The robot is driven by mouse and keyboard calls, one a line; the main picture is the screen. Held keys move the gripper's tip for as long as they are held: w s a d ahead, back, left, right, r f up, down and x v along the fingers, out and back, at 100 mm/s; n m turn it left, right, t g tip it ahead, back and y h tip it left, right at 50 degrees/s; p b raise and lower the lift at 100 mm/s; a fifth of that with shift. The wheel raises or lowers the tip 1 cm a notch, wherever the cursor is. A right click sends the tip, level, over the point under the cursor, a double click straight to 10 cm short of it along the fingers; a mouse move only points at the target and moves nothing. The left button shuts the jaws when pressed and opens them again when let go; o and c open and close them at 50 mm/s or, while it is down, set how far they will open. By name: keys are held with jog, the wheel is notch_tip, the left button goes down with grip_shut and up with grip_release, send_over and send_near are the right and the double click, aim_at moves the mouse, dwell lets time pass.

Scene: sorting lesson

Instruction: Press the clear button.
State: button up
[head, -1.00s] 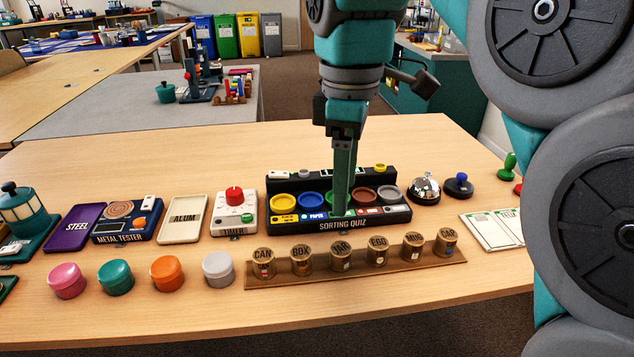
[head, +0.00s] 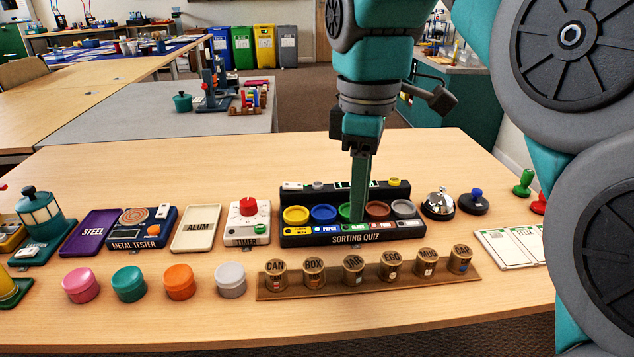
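The black sorting quiz console (head: 300,240) stands on the table with a row of coloured dishes: yellow (head: 296,215), blue (head: 323,213), green (head: 344,211), brown (head: 377,210) and grey (head: 404,208). A grey knob (head: 318,185) and a yellow knob (head: 393,182) sit on its back ledge. No marking that I can read says clear, so I cannot tell which part is the clear button. My gripper (head: 357,221) points down in front of the green dish and hides part of it. Its fingers show as one narrow bar; contact with the console cannot be told.
Lidded jars with word labels stand on a brown strip (head: 375,284) in front of the console. A timer (head: 247,235) stands to its left. A bell (head: 438,204) and a blue-knobbed black piece (head: 473,202) stand to its right. The table behind the console is clear.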

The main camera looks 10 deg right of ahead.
grip_shut()
dwell(1.2)
